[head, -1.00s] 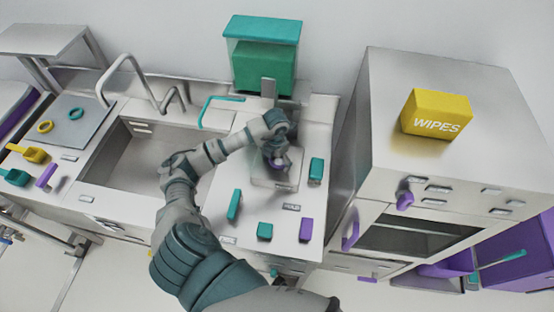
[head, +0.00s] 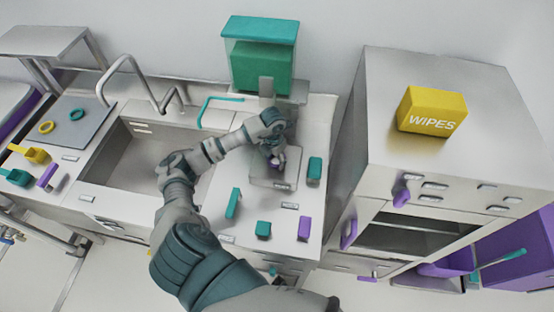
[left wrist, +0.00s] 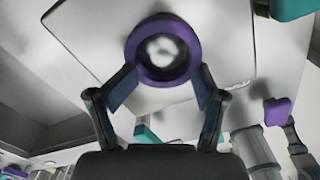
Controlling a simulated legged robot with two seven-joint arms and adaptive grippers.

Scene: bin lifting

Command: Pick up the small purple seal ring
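The small purple seal ring (left wrist: 134,52) is large in the left wrist view, with a bright spot showing through its hole. My left gripper (left wrist: 166,76) has a fingertip against each side of the ring, and the ring fills the gap between them. In the head view my left gripper (head: 275,158) is over the pale plate (head: 285,184) on the right counter, with a bit of purple at its tips. The head view is too small to show how far the ring is from the plate. My right gripper is not seen.
A teal-lidded container (head: 262,55) stands behind the gripper. Teal and purple blocks (head: 304,228) stand along the counter's front. The sink (head: 135,150) is to the left, with yellow and teal rings (head: 46,127) beyond it. A tall oven (head: 385,130) bounds the right side.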

